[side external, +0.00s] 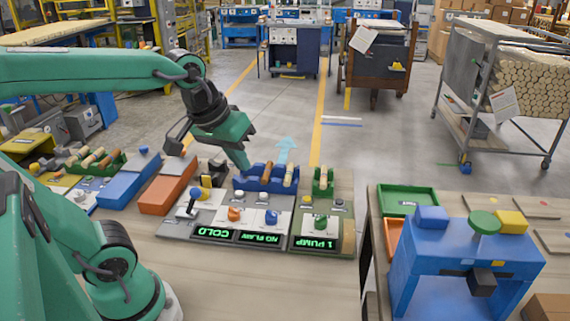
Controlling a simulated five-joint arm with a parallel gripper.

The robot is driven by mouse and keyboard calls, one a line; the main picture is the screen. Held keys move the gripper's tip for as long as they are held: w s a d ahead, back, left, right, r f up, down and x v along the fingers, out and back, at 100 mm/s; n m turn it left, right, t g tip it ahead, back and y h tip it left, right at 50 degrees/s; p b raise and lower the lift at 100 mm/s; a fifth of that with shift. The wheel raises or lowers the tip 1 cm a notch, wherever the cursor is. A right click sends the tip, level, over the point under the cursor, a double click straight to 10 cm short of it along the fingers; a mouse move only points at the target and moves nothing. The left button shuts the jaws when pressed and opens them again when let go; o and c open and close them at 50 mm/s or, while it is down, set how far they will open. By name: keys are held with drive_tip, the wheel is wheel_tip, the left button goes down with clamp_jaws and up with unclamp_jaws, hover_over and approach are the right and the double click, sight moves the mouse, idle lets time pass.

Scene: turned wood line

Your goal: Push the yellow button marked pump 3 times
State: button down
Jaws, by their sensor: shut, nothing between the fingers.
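My gripper (243,163) is shut and empty, pointing down at the back of the control panel, beside the left end of a blue rack (252,184). A small yellow part (206,181) shows left of the rack, behind a blue-topped lever (194,195). I cannot tell if it is the button marked pump. A lit display (318,244) at the panel's right reads "1 PUMP", upside down. Other displays read "COLD" (214,233) and "NO FLOW" (260,238). I cannot tell whether the gripper touches anything.
An orange knob (235,214), a blue knob (271,216) and a green control (320,222) stand along the panel. A green rack (323,182) is at its back right. Orange (168,186) and blue (128,178) blocks lie left. A blue stand (420,262) is on the right table.

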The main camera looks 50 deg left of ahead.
drive_tip(key=w+a+n+g, duration=0.1)
drive_tip(key=w+n, duration=0.4)
drive_tip(key=w, duration=0.1)
drive_tip(key=n+g, duration=0.4)
drive_tip(key=n, duration=1.4)
hover_over(307, 198)
wheel_tip(307, 198, down, 10)
drive_tip(key=shift+f, duration=0.2)
drive_tip(key=shift+f, duration=0.15)
wheel_tip(307, 198, down, 14)
drive_tip(key=shift+r, duration=0.15)
